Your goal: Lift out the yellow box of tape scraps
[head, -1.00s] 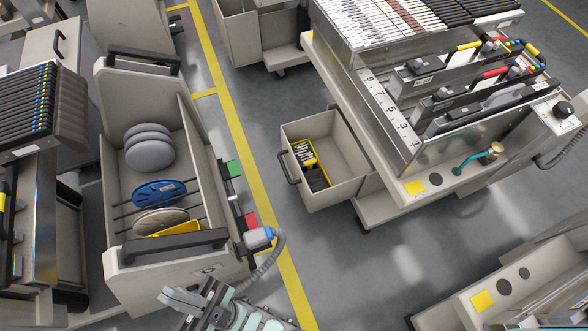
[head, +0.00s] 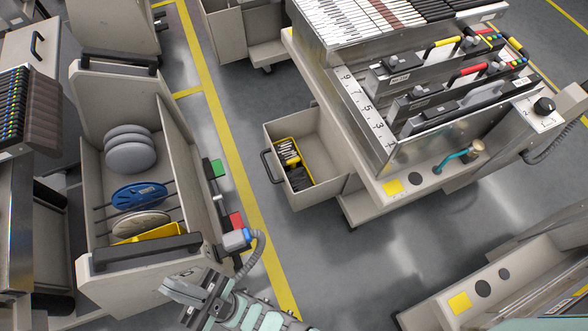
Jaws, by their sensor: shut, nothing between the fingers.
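A yellow box (head: 283,143) with dark and pale pieces in it sits inside an open grey drawer (head: 328,150) right of centre. I cannot tell whether the pieces are tape scraps. A second yellow thing (head: 152,235) lies at the near end of the left trolley's bin, partly hidden behind the bin's black handle; its contents do not show. My gripper (head: 180,288) is at the bottom, shut and empty, in front of the left trolley and apart from both yellow things.
The left trolley bin (head: 180,255) holds grey, blue and beige reels. A feeder trolley (head: 372,150) with slanted metal feeders stands above the open drawer. The floor (head: 330,260) between the trolleys is clear.

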